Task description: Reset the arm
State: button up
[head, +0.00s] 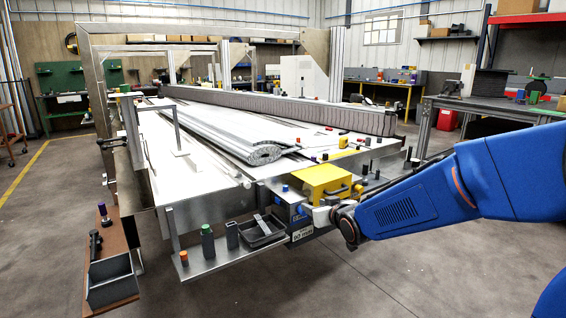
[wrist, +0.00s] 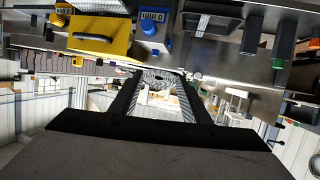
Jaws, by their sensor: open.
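My blue arm (head: 440,200) reaches in from the right in the head view. Its wrist end is in front of the yellow box at the conveyor frame's near end. In the wrist view my gripper (wrist: 158,82) shows two dark fingers spread apart, with nothing between them. That view looks upside down, with the frame's near end along its top. The fingertips in the head view are too small to make out clearly.
The yellow box (head: 322,183) with a dark handle sits on the frame, also in the wrist view (wrist: 98,35). A grey bin (head: 112,282) is at lower left. Open floor lies in front.

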jog(key=s+d+r+m+g+h, duration=0.1)
jog(key=s+d+m+g+h, duration=0.15)
jog(key=s+d, duration=0.65)
jog(key=s+d+f+g, duration=0.1)
jog(key=s+d+g, duration=0.1)
jog(key=s, duration=0.8)
jog(key=s+d+f+m+g+h, duration=0.1)
jog(key=s+d, duration=0.3)
jog(key=s, duration=0.7)
jog(key=s+d+f+m+g+h, duration=0.1)
jog(key=s+d+f+g, duration=0.1)
jog(key=s, duration=0.9)
jog(key=shift+d+g, duration=0.55)
jog(key=shift+d, duration=0.2)
